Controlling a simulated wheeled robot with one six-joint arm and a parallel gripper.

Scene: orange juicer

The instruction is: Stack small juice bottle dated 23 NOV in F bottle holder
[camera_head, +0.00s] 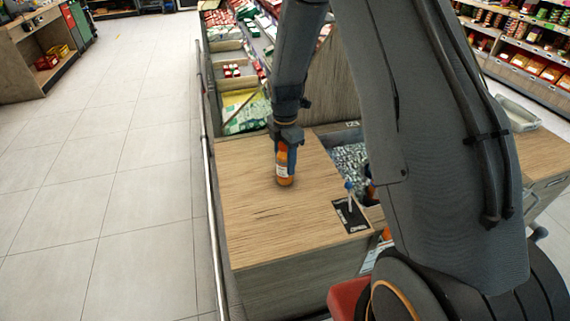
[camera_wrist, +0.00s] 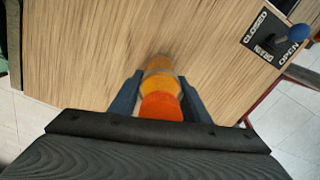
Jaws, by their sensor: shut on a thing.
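A small orange juice bottle (camera_head: 283,168) with an orange cap and a pale label stands upright at or just above the wooden counter top. My gripper (camera_head: 284,148) is shut on it from above. In the wrist view, the bottle (camera_wrist: 160,98) sits between the two dark blue fingers of my gripper (camera_wrist: 161,97), its orange cap nearest the camera. The date on the label is too small to read. I cannot make out a bottle holder marked F; my arm hides much of the right side in the head view.
The wooden counter (camera_head: 250,220) is clear around the bottle. A blue-knobbed lever on a black plate (camera_head: 350,214) marked CLOSED and OPEN stands at its right, beside a bin of ice-like pieces (camera_head: 349,160). A metal rail (camera_head: 207,180) runs along the left.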

